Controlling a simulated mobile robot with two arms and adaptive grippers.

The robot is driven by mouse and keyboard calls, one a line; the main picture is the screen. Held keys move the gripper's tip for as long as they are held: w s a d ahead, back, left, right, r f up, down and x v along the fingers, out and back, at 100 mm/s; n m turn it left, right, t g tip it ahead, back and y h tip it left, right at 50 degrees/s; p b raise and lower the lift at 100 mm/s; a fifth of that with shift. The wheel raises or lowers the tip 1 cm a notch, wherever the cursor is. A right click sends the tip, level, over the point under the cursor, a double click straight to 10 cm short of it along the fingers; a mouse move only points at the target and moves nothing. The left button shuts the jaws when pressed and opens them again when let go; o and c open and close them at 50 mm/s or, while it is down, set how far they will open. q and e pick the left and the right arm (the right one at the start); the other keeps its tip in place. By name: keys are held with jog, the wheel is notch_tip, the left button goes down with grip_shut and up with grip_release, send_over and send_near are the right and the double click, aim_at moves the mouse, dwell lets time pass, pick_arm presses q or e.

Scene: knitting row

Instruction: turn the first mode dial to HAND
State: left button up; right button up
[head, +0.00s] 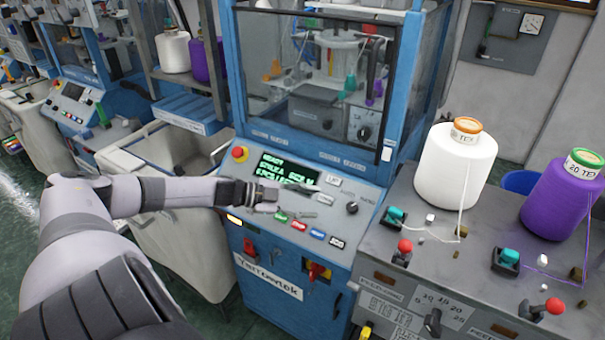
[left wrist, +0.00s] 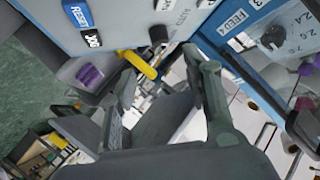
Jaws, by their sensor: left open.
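The mode dial (head: 352,208) is a small black knob on the right part of the blue machine's sloping grey control panel (head: 335,190), with small AUTO and HAND lettering by it. Its pointer is too small to read. My left gripper (head: 296,203) is open and empty over the panel, left of the dial and apart from it. In the left wrist view the dial (left wrist: 158,34) shows beyond and above the two spread fingers (left wrist: 165,72), with AUTO lettering beside it. My right gripper is in neither view.
A green-lit display (head: 285,172) is behind my gripper. Several coloured buttons (head: 317,234) line the panel's front edge. A red switch (head: 317,270) sits on the front face below. A white yarn cone (head: 455,165) and purple cone (head: 562,200) stand on the grey table at right.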

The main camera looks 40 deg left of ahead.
pick_arm(q)
jog(key=shift+v, duration=0.75)
jog(key=shift+r, duration=0.1)
